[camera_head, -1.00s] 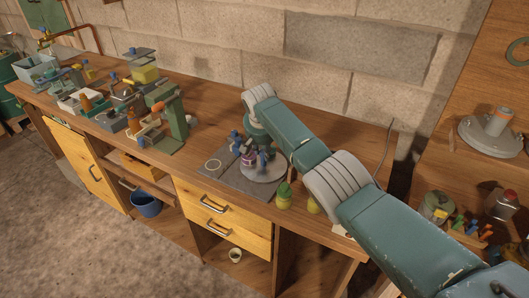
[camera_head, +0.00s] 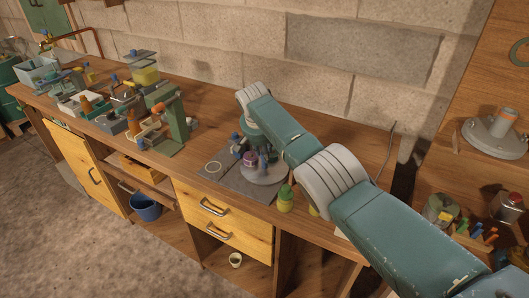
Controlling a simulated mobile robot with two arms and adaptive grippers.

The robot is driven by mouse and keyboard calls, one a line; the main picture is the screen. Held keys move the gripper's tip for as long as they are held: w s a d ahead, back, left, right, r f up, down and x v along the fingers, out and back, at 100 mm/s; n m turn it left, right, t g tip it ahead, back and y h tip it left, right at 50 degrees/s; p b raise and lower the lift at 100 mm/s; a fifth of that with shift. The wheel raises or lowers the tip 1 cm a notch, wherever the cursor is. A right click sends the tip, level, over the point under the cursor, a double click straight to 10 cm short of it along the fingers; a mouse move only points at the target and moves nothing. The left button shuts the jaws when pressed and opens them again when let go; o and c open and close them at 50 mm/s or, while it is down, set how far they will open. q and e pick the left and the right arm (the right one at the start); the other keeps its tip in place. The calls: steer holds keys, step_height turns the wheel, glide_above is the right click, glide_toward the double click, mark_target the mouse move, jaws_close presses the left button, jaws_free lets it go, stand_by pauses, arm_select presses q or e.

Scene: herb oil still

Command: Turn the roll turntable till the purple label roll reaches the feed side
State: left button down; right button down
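The roll turntable (camera_head: 268,178) is a pale grey round plate on a dark grey mat on the wooden bench. A small purple roll (camera_head: 249,159) stands on its left part, with dark blue-grey pieces close on both sides. My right arm reaches in from the lower right, and its wrist hangs over the back of the turntable. My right gripper (camera_head: 250,149) is low at the turntable, around or beside the purple roll. It is too small and too much covered to tell whether it touches the roll. My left gripper is out of view.
A green-and-yellow bottle (camera_head: 286,199) stands just right of the turntable, near the bench's front edge. A green press (camera_head: 175,120) and several small devices stand further left. The bench behind is mostly clear.

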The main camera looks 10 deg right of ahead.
steer(key=c, duration=1.5)
jaws_free()
steer(key=shift+w+r, duration=0.35)
steer(key=shift+r, duration=0.1)
steer(key=shift+a+f, duration=0.1)
steer(key=shift+f, duration=0.1)
steer(key=shift+s, duration=0.1)
steer(key=v, duration=1.2)
steer(key=shift+f, duration=0.1)
